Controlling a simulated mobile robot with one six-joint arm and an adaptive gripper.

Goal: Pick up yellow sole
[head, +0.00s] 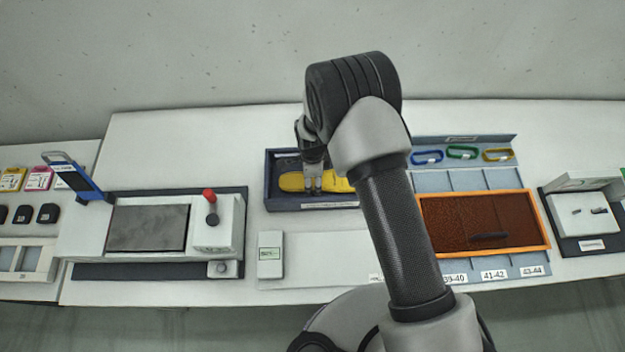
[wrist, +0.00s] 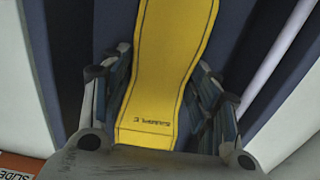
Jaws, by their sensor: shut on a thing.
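The yellow sole (head: 291,182) lies along the dark blue tray (head: 283,206) in the middle of the table, in the head view. My gripper (head: 313,190) reaches down over the tray and is shut on the sole. In the wrist view the yellow sole (wrist: 164,75) runs between the two fingers of my gripper (wrist: 162,90), with lettering near its close end. My arm hides the right part of the tray and sole in the head view. I cannot tell whether the sole is clear of the tray floor.
Left of the tray stands a machine with a grey plate (head: 147,228) and a red-topped lever (head: 209,196). A small white box (head: 270,254) stands in front of the tray. At right is an orange-framed brown panel (head: 470,222) on a blue rack, with coloured loops (head: 462,153) behind.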

